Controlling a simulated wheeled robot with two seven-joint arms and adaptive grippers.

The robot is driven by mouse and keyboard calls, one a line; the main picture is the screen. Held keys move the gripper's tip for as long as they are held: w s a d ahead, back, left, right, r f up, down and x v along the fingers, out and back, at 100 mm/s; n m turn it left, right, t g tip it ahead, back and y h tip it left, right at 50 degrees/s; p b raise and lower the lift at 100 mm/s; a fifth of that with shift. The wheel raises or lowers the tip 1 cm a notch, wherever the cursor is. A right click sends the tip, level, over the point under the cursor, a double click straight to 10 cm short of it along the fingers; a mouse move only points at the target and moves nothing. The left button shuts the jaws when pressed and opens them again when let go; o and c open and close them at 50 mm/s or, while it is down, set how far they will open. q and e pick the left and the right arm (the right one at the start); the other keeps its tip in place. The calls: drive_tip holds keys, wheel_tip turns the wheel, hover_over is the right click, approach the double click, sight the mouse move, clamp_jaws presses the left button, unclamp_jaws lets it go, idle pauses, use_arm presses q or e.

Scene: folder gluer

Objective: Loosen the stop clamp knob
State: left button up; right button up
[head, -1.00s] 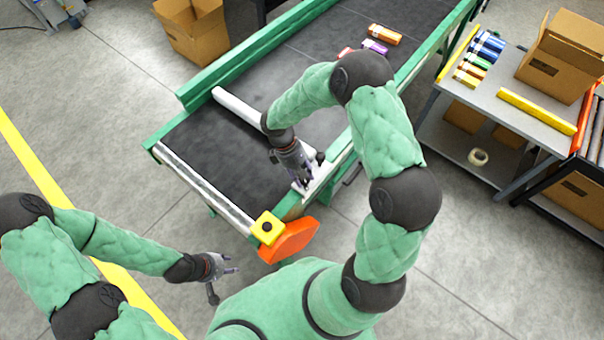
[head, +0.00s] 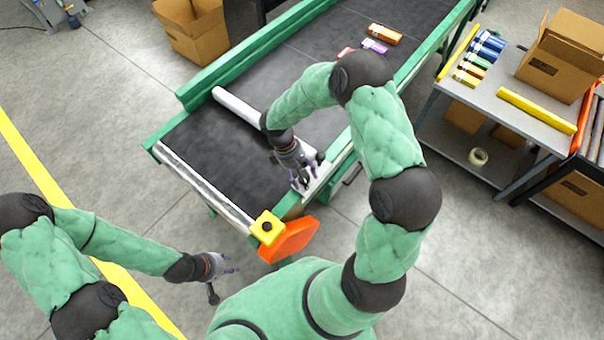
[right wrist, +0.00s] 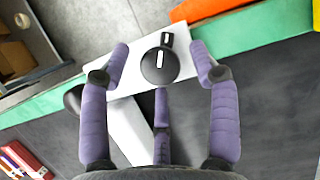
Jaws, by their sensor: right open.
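In the right wrist view, a round black knob (right wrist: 159,66) with a white line on its top sits on a white plate (right wrist: 135,78) at the green rail. The fingers of my right gripper (right wrist: 160,62) are spread, one on each side of the knob, with a third finger below it in the picture. I see gaps to the knob. A white stop bar (head: 240,106) crosses the belt. My left gripper (head: 224,272) is empty, its fingers apart, over the floor.
A second dark rounded part (right wrist: 73,98) is left of the knob. A yellow button box (head: 267,228) and an orange guard (head: 288,242) are at the conveyor's near corner. Small cartons (head: 384,35) lie farther along the belt (head: 215,155). A grey table (head: 525,110) stands at right.

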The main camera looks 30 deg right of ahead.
drive_tip(key=v, duration=1.2)
drive_tip(key=shift+s+f, duration=0.1)
